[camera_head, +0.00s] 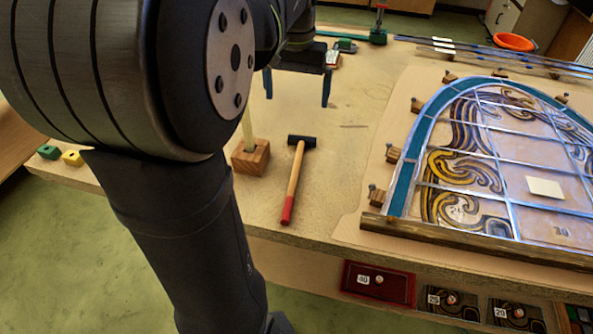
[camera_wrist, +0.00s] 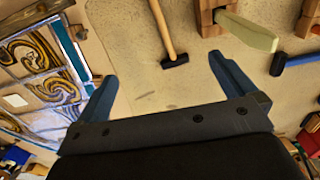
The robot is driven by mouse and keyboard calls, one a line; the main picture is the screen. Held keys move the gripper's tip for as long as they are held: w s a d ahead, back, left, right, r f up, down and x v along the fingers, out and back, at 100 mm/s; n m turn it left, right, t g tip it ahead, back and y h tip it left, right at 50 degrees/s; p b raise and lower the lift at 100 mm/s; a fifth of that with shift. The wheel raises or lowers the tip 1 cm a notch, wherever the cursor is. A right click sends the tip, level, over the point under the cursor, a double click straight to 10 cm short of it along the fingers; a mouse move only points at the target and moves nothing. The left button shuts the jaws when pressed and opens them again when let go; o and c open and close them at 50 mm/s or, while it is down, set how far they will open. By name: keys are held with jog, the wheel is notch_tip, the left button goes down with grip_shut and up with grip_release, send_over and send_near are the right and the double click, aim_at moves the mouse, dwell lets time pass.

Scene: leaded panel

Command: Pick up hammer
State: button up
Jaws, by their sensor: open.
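The hammer (camera_head: 295,182) lies on the workbench, with a dark head at the back, a wooden handle and a red grip end towards the front edge. In the wrist view, its dark head (camera_wrist: 175,62) and part of the handle show beyond the fingers; the red end is out of frame. My gripper (camera_head: 298,90) is open and empty, behind the hammer in the head view and apart from it. In the wrist view, the two blue fingers of my gripper (camera_wrist: 161,72) are spread wide, with bare bench between them.
A wooden block (camera_head: 250,157) with a pale upright tool stands left of the hammer. The leaded panel (camera_head: 490,160) lies to the right, ringed by small wooden blocks. A blue-handled tool (camera_wrist: 290,62) shows in the wrist view. Bare bench lies between hammer and panel.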

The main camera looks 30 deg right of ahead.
jog(key=shift+r, duration=0.4)
jog(key=c, duration=1.1)
jog(key=shift+c, duration=0.2)
